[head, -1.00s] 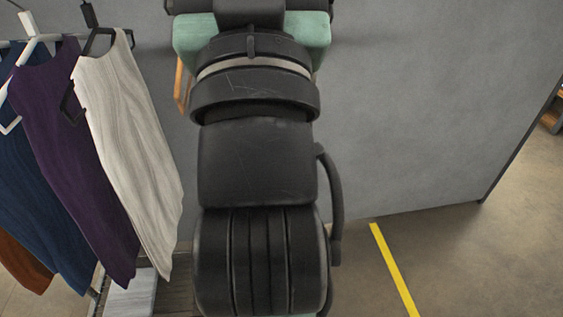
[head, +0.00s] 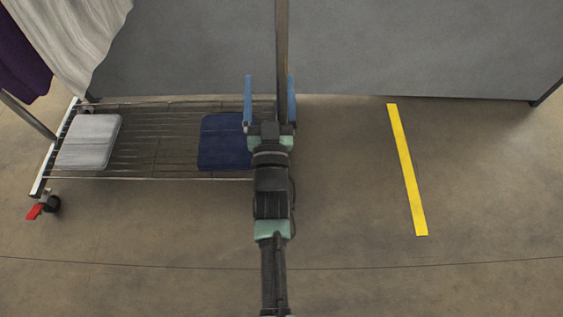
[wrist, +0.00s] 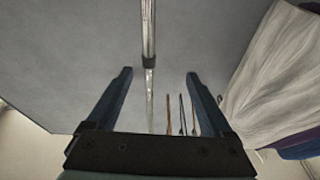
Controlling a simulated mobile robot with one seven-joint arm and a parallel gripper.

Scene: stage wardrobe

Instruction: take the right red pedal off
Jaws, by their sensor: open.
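One red pedal (head: 35,211) shows in the head view, on the black caster (head: 53,203) at the left front end of the rack. No red pedal shows at the rack's right end, where my arm covers part of the view. My gripper (head: 269,84) is open, its two blue fingers apart, over the right end of the rack by its upright post (head: 282,40). In the wrist view, my gripper (wrist: 159,75) has nothing between its fingertips that I can tell it is touching. The metal post (wrist: 148,35) with a dark collar stands beyond them.
The rack's wire shelf (head: 160,155) holds a folded grey cloth (head: 90,141) and a folded navy cloth (head: 222,142). A white garment (head: 75,35) hangs at the left. A grey wall (head: 430,45) stands behind. The floor at the right is clear, with a yellow strip (head: 407,170).

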